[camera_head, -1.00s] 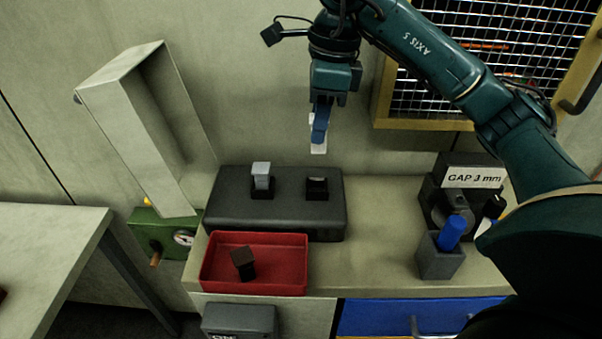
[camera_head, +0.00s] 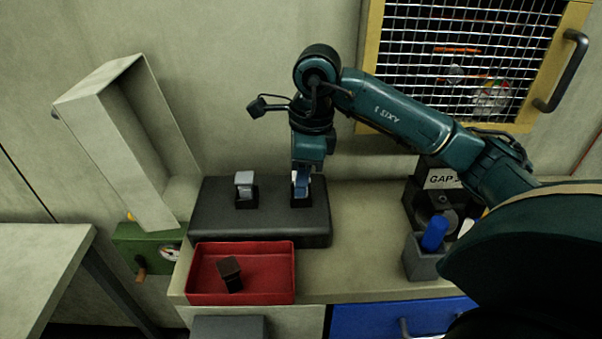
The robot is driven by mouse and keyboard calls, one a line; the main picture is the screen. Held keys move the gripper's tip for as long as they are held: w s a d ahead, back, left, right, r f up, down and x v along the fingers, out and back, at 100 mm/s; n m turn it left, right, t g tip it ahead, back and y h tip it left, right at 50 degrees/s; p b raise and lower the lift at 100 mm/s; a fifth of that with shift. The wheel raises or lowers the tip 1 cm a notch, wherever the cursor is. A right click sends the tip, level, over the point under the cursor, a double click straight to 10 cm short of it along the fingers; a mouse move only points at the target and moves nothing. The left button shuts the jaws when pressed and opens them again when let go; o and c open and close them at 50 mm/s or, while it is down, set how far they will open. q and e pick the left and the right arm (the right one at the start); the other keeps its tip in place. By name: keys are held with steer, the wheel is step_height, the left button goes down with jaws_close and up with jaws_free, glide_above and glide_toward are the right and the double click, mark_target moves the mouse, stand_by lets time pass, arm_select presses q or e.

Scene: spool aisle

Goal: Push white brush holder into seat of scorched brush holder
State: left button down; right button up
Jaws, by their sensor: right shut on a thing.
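My right gripper (camera_head: 301,187) is shut on the white brush holder (camera_head: 295,174), which shows only as a thin pale strip beside the blue fingers. It is at the right-hand black seat (camera_head: 301,203) on the dark block (camera_head: 270,225). The fingers hide how deep the holder sits in the seat. A grey-white brush holder (camera_head: 244,184) stands upright in the left-hand seat (camera_head: 246,202). The dark, scorched-looking brush holder (camera_head: 230,272) lies in the red tray (camera_head: 268,298). My left gripper is not in view.
A grey cup with a blue cylinder (camera_head: 434,233) and a dark fixture labelled GAP (camera_head: 441,178) stand at the right of the bench. A tilted open metal box (camera_head: 110,140) is at the left. A wire-mesh panel (camera_head: 470,55) is behind my right arm.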

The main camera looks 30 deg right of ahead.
steer(key=shift+f, duration=0.1)
steer(key=shift+f, duration=0.15)
steer(key=o, duration=1)
steer(key=shift+c, duration=0.2)
step_height(320, 180, up, 12)
steer(key=d+p, duration=0.1)
steer(key=shift+s+r, duration=0.25)
steer(key=shift+s, duration=0.15)
steer(key=shift+d, duration=0.1)
